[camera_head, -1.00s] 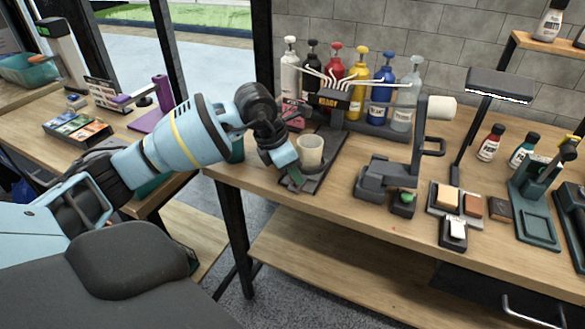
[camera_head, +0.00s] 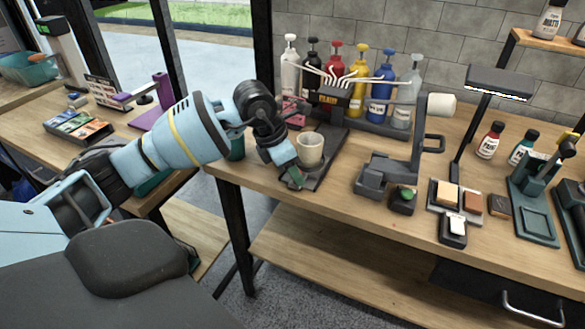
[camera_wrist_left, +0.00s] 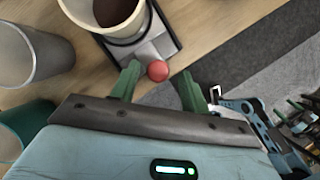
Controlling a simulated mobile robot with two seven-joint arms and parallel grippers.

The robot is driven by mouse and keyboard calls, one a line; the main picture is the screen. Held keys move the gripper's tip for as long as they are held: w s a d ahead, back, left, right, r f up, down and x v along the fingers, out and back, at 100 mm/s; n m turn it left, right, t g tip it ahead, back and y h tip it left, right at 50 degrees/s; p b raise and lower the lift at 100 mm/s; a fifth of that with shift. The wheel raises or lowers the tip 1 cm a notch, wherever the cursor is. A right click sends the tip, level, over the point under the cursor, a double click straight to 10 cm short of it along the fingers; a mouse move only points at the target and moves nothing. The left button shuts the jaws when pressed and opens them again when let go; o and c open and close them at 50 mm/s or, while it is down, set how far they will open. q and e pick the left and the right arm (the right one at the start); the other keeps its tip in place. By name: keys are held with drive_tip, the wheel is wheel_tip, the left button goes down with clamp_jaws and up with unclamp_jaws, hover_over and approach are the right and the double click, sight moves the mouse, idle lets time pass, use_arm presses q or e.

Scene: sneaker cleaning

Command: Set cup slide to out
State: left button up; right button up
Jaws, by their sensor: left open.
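A cream cup (camera_head: 310,149) stands upright on the dark cup slide (camera_head: 330,157), below the dispenser with its several white tubes (camera_head: 345,75). In the left wrist view the cup (camera_wrist_left: 112,14) has a dark brownish inside, and the slide's grey plate (camera_wrist_left: 150,44) ends in a round red knob (camera_wrist_left: 157,71). My left gripper (camera_head: 292,179) is at the slide's front end. In the left wrist view its green fingers (camera_wrist_left: 161,83) are open, one on each side of the red knob, with gaps visible. My right gripper is not in view.
Several pump bottles (camera_head: 381,88) stand behind the slide. A grey cup (camera_wrist_left: 35,58) and a teal cup (camera_wrist_left: 22,130) are close to the gripper. A dark stand with a white roll (camera_head: 440,105) is to the right. The table's front edge lies below the gripper.

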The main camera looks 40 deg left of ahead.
use_arm(q)
drive_tip(key=v, duration=0.7)
drive_tip(key=shift+r, duration=0.25)
drive_tip(key=shift+s, duration=0.1)
